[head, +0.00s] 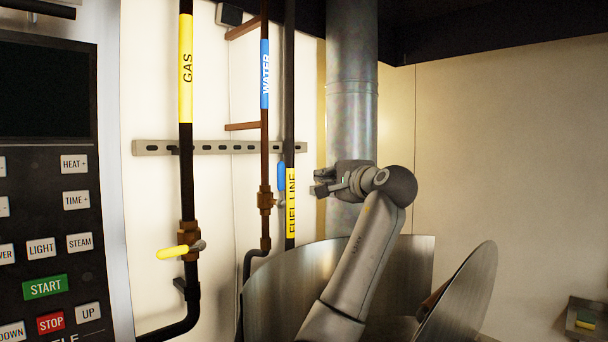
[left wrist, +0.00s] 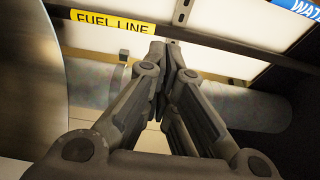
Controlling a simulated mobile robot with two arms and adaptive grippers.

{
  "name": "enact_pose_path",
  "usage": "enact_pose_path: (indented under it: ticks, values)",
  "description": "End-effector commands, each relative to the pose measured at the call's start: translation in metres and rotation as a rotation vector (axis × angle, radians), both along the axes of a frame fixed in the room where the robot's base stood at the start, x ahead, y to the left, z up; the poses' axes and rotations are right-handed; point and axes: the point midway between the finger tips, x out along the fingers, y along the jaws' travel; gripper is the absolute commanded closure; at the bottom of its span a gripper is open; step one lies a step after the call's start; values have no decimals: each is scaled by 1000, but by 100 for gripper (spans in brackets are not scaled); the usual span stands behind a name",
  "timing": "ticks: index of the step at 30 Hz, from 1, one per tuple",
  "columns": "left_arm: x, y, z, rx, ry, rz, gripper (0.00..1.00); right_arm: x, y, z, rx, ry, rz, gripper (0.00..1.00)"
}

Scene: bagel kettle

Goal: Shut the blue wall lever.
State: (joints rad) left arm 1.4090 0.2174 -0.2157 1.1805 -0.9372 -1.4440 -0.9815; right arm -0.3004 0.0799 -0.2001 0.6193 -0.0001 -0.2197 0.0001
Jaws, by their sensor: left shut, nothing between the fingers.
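The blue wall lever (head: 281,177) is on the brass valve (head: 265,200) of the water pipe, in the head view. Its handle stands upright, roughly in line with the pipe. My left gripper (head: 318,183) is to the right of the lever, apart from it in the picture, with its fingers pointing left. In the left wrist view its fingers (left wrist: 172,50) are together with nothing between them. The lever does not show in the left wrist view. My right gripper is not in view.
The fuel line pipe (head: 290,210) runs just behind the lever. The gas pipe with its yellow lever (head: 173,252) is at left. A large metal kettle (head: 270,300) stands below, its tilted lid (head: 465,300) at right. A control panel (head: 45,220) is far left.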

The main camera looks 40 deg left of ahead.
Motion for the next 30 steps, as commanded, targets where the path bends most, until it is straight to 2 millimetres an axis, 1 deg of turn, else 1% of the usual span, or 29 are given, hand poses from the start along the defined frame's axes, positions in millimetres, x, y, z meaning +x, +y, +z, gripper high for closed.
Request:
enact_pose_path:
  ticks: [5,12,18,20,30]
  values:
    - [8,18,2,-2,3,2,100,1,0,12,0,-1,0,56]
    - [27,63,5,-1,5,4,100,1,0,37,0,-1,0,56]
    - [41,93,3,-1,3,1,100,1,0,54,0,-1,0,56]
    - [35,91,0,-1,-2,-1,100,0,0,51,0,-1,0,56]
    - [9,93,0,-1,-1,-1,100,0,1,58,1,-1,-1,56]
